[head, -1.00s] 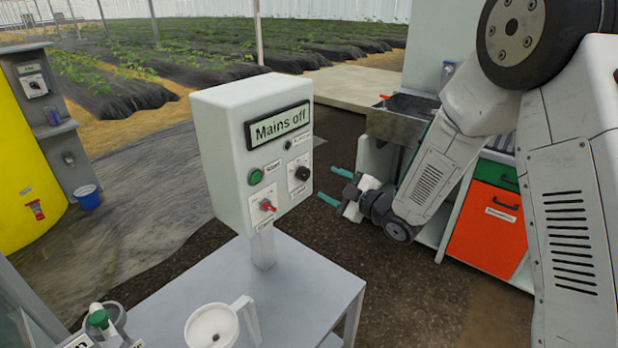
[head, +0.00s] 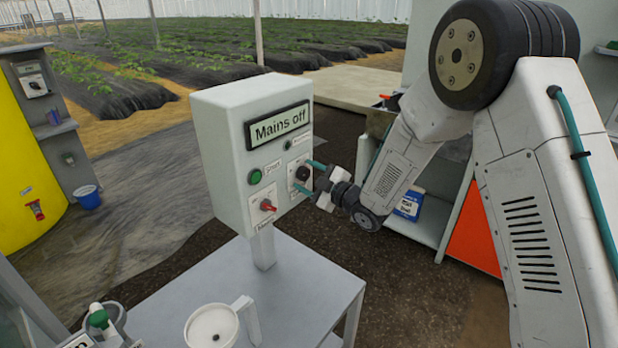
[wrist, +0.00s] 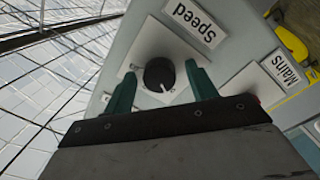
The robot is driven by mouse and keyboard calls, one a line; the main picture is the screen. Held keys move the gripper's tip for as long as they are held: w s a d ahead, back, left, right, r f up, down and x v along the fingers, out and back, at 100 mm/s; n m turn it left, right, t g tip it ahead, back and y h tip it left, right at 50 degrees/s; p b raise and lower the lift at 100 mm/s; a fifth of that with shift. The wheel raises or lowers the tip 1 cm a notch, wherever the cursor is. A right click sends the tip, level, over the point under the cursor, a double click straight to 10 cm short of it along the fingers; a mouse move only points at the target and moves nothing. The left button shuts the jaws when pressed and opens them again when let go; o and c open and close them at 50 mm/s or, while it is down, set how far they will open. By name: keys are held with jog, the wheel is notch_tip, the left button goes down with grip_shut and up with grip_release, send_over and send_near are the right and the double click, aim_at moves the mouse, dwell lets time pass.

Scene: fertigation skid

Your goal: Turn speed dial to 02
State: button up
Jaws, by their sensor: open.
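The speed dial (head: 302,173) is a black round knob on a pale plate on the front of the white control box (head: 222,150). In the wrist view the dial (wrist: 160,75) has a white pointer mark on its lower right, and a "Speed" label (wrist: 196,22) sits beside it. My gripper (head: 306,178) is at the box's front; in the wrist view its two teal fingers (wrist: 162,88) are open, one on each side of the dial, with gaps visible. The scale around the dial is not readable. The display (head: 280,126) reads "Mains off".
A red mains switch (head: 268,205) and a green button (head: 255,176) sit left of the dial. The box stands on a post over a grey table (head: 300,265) holding a white funnel-like cup (head: 212,325). A shelf with a blue container (head: 409,204) is behind my arm.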

jog(key=c, duration=1)
jog(key=shift+m, duration=0.3)
jog(key=m, duration=0.5)
jog(key=m+g, duration=0.1)
jog(key=m, duration=0.4)
jog(key=shift+m, duration=0.3)
jog(key=o, duration=1)
